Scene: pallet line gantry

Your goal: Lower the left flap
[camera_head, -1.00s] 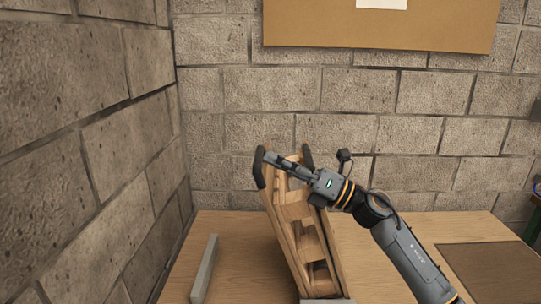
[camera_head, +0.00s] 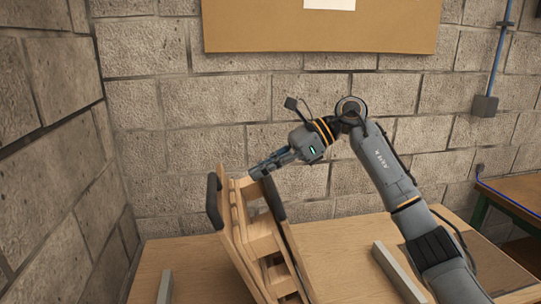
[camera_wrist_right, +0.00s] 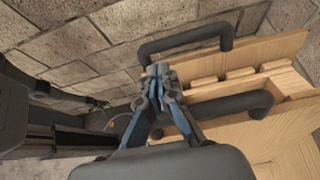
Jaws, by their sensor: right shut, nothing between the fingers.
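Two wooden flaps stand raised side by side, both leaning to the left, with wooden slats between them. The left flap (camera_head: 235,250) has a black handle (camera_head: 213,203) at its top. The right flap (camera_head: 286,243) has a similar black handle (camera_head: 274,200). My right gripper (camera_head: 258,171) is shut and empty, just above and behind the handle tops. In the right wrist view its closed fingertips (camera_wrist_right: 158,71) lie between the two black handles, the upper one (camera_wrist_right: 185,42) and the lower one (camera_wrist_right: 230,107); whether they touch either is unclear. My left gripper is out of view.
A grey bar (camera_head: 398,272) lies on the wooden table (camera_head: 345,250) right of the flaps, and another (camera_head: 165,289) lies to the left. Block walls (camera_head: 220,105) close the back and left. A second table (camera_head: 515,197) stands at the right.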

